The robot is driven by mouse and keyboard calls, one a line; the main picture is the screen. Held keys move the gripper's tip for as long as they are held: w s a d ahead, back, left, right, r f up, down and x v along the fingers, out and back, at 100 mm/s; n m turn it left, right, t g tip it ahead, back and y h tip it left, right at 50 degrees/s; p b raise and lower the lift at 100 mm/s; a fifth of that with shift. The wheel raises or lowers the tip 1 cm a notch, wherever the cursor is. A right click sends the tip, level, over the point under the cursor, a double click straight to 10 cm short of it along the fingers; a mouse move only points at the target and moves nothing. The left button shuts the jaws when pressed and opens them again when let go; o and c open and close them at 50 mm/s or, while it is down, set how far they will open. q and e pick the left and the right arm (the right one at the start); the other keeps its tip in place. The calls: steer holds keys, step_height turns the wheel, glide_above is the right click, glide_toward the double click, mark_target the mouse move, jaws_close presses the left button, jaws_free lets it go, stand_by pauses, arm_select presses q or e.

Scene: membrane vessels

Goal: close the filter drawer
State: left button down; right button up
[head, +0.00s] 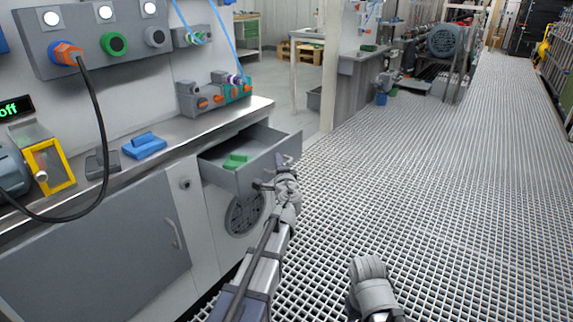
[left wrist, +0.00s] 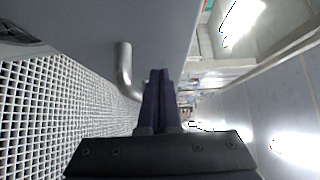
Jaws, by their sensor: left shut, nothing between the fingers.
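The grey filter drawer (head: 274,163) stands pulled open from the cabinet under the worktop, with a green block (head: 235,161) inside. My left gripper (head: 266,184) is in front of the drawer front, close to its handle. In the left wrist view my shut, empty fingers (left wrist: 159,75) point along the grey drawer front (left wrist: 90,25), beside the curved metal handle (left wrist: 125,70). I cannot tell whether they touch the front. Part of my right arm shows at the lower edge of the head view, but its fingers cannot be made out.
The cabinet has a closed grey door (head: 100,250) and a round vent (head: 245,213) below the drawer. A blue block (head: 144,146) and a yellow-framed device (head: 50,165) are on the worktop. The grating floor (head: 440,180) to the right is clear.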

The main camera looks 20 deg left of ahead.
mark_target(254, 170)
arm_select(q)
steer(key=w+a, duration=0.1)
steer(key=a, duration=0.4)
steer(key=w+a, duration=0.2)
steer(key=a, duration=0.3)
steer(key=w+a, duration=0.2)
steer(key=a, duration=0.2)
steer(key=shift+w+a, duration=0.2)
steer(key=shift+a, duration=0.45)
steer(key=shift+w+a, duration=0.1)
steer(key=shift+s+d, duration=0.25)
steer(key=shift+d, duration=0.25)
steer(key=d, duration=0.1)
steer(key=s+d, duration=0.2)
steer(key=d, duration=0.1)
steer(key=v, duration=0.8)
steer(key=shift+s+r, duration=0.1)
steer(key=shift+s, duration=0.1)
steer(key=shift+s+d, duration=0.2)
arm_select(e)
steer(key=shift+d, duration=0.45)
